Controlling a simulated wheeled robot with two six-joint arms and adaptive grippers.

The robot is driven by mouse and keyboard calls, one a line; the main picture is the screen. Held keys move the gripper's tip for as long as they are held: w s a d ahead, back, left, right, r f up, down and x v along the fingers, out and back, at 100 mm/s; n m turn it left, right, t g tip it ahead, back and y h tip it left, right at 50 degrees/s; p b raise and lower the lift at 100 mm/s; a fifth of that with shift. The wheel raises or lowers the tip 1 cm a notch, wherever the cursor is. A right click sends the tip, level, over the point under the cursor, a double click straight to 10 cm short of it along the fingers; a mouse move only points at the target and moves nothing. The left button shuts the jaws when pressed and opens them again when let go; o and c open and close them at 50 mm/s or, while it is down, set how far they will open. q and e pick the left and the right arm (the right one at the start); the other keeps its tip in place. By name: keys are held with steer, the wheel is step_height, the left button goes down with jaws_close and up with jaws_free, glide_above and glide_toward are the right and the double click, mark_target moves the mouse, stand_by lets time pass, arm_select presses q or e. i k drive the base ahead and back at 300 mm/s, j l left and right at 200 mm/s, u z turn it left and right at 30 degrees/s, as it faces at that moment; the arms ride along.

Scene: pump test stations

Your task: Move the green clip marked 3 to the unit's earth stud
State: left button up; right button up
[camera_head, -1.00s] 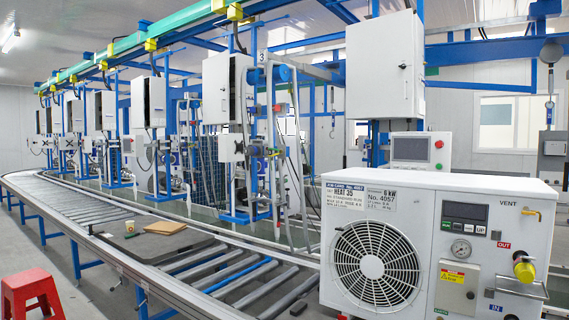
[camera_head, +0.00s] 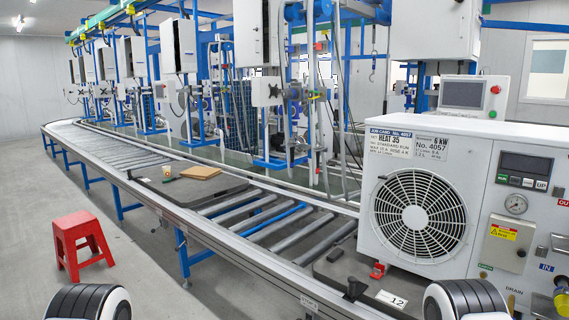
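The unit (camera_head: 392,247) is a white box marked HEAT 35 and No. 4057, with a round fan grille (camera_head: 418,213), at the right. It stands on a dark pallet (camera_head: 335,269) on the conveyor. A small green label (camera_head: 486,267) sits low on its front, below a yellow sticker; its text is too small to read, and I cannot make out the earth stud. I cannot pick out a green clip marked 3. Neither gripper is in view; only rounded black and white parts of my arms show at the bottom edge.
The roller conveyor (camera_head: 262,228) curves away to the left. A dark board (camera_head: 193,188) with a brown pad (camera_head: 200,173) lies on it. A red stool (camera_head: 82,245) stands on the floor at left. Hanging station equipment lines the back.

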mark_target(315, 94)
steer(key=i+j+u, duration=0.25)
steer(key=i, duration=0.4)
steer(key=i+j+u, duration=0.25)
steer(key=i, duration=0.45)
steer(key=i+j+u, duration=0.1)
steer(key=i+u, duration=0.2)
steer(key=i, duration=0.4)
steer(key=i+z, duration=0.45)
steer(key=i+j+z, duration=0.2)
steer(key=z, duration=0.25)
steer(key=i+j+z, duration=0.6)
steer(key=z, duration=0.25)
steer(key=i+j+z, duration=0.15)
steer(key=j+z, duration=0.3)
steer(key=i+j+z, duration=0.1)
steer(key=j+z, duration=0.25)
steer(key=j, duration=0.2)
steer(key=j+z, duration=0.35)
steer(key=j, duration=0.15)
